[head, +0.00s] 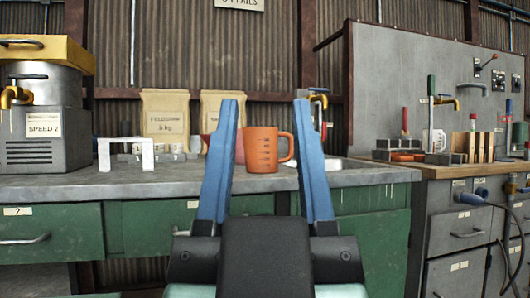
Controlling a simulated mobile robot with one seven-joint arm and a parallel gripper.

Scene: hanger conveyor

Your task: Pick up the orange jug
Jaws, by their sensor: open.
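The orange jug (264,151) stands upright on the grey countertop, with its handle to the right and dark measuring marks on its front. My gripper (267,104) is open and empty, with two blue fingers pointing up in the picture. The jug shows in the gap between the fingers. It looks farther off than the fingers, and I see no contact. The left finger covers part of a reddish thing (208,143) just left of the jug.
The grey countertop (60,187) also holds a grey machine (45,120), a small white stand (126,152) and paper bags (166,120). A sink (335,164) lies right of the jug. A wooden workbench (440,171) with tools stands at the right.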

